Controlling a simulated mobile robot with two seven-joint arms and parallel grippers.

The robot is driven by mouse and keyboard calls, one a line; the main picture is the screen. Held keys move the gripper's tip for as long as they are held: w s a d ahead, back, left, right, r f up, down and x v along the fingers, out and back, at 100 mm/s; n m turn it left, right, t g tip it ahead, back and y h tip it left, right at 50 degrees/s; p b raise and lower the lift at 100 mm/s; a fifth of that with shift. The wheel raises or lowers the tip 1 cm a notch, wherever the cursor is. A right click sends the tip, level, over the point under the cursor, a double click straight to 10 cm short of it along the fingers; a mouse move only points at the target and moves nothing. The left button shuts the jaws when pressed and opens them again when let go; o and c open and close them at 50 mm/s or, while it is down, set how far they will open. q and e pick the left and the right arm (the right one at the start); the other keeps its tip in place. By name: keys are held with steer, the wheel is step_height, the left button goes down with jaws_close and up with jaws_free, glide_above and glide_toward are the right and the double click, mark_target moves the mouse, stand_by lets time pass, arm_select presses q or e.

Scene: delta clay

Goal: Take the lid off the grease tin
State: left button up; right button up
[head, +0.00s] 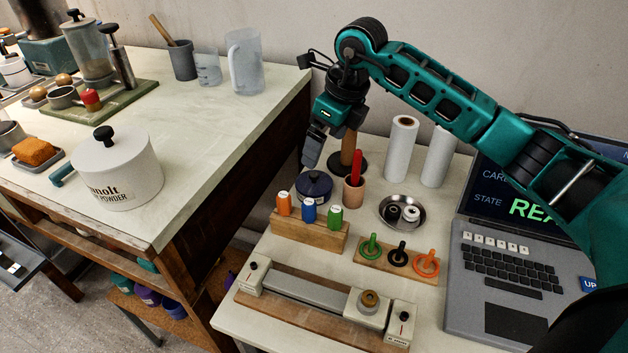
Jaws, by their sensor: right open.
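A low, round, dark blue tin (314,186) that looks like the grease tin stands on the right table, behind a wooden block of bottles. A lid with a small knob seems to be on it. The bottles partly hide its front. My right gripper (312,158) is open and hangs just above the tin, fingers pointing down. Its fingers are seen nearly edge-on, and I see nothing held between them. The exact gap between fingertips and lid is hard to tell. My left gripper is not in view.
A metal dish (417,222), white rolls (400,150) and a laptop (520,270) stand to the right. A white pot (125,175) is on the left bench.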

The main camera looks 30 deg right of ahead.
mark_target(316, 175)
steer(key=b+x, duration=0.1)
steer(key=x, duration=0.8)
steer(key=shift+s, duration=0.15)
steer(key=shift+c, duration=0.3)
steer(key=c, duration=0.9)
